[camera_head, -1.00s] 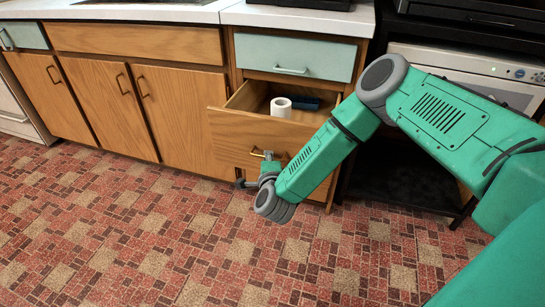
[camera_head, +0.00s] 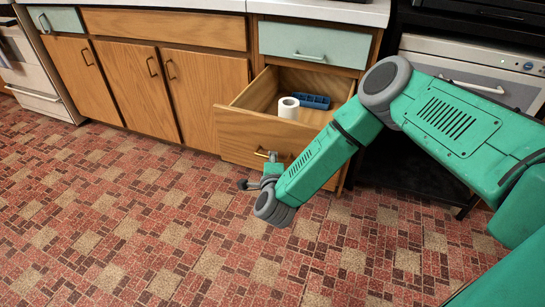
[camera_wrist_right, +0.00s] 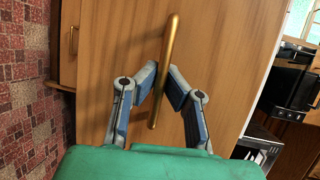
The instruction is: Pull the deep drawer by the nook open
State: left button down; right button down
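The deep drawer (camera_head: 245,135) is wooden, below a pale green drawer, and stands pulled out so its inside shows. A white paper roll (camera_head: 288,107) and a blue divided tray (camera_head: 313,101) lie in it. Its brass bar handle (camera_wrist_right: 170,45) crosses the drawer front in the right wrist view. My right gripper (camera_wrist_right: 162,75) has a fingertip on each side of the handle, closed in on it. In the head view the right gripper (camera_head: 268,172) is at the drawer front, partly hidden by its own wrist. My left gripper is not in view.
Wooden cabinet doors (camera_head: 135,85) are shut on the left. A pale green drawer (camera_head: 308,45) is closed above the deep drawer. A white oven (camera_head: 470,70) stands to the right behind my arm. The patterned floor (camera_head: 130,220) in front is clear.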

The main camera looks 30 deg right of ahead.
jog(key=shift+s+f, duration=0.2)
jog(key=shift+f, duration=0.05)
jog(key=c, duration=1.6)
grip_release()
jog(key=shift+c, duration=0.2)
jog(key=shift+w, duration=0.1)
jog(key=shift+r, duration=0.1)
jog(key=v, duration=1.2)
jog(key=shift+d, duration=0.1)
